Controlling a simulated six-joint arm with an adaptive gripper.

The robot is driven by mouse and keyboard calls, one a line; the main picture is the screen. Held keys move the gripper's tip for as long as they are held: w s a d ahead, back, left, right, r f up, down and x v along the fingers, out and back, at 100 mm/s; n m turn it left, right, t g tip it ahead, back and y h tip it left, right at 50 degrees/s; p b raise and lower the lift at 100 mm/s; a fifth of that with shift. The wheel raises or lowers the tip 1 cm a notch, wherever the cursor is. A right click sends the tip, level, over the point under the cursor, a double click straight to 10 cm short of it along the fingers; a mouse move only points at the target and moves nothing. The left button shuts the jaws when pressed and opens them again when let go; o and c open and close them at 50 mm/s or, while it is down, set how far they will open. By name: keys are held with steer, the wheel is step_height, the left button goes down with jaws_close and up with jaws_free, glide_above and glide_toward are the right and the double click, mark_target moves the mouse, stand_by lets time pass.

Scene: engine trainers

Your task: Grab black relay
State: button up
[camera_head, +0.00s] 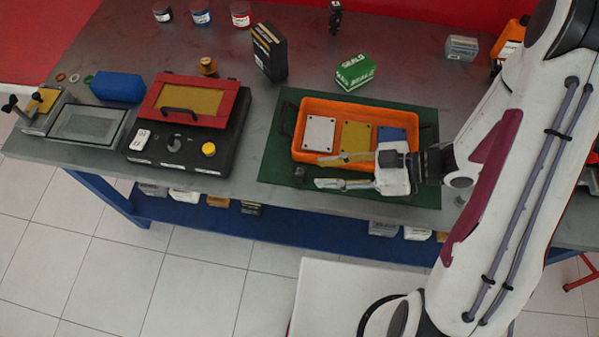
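A small black block (299,174), which looks like the black relay, sits on the green mat (270,165) near its front left part, in front of the orange tray (300,128). My gripper (321,172) reaches in from the right, with its fingers pointing left. The two fingers are spread apart with nothing seen between them. The relay lies just left of the fingertips, and a small gap shows between them. I cannot tell the height of the fingers above the mat.
The orange tray holds white, yellow and blue plates, close behind my gripper. A black box with a red frame (240,108) stands to the left. A green and white box (355,72) and a tall black box (268,52) stand behind. The table's front edge is near.

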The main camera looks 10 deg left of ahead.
mark_target(305, 172)
steer(key=shift+a+f, duration=0.2)
steer(key=shift+a, duration=0.35)
steer(key=shift+a, duration=0.1)
steer(key=shift+x, duration=2.5)
steer(key=shift+r, duration=0.1)
steer(key=c, duration=0.7)
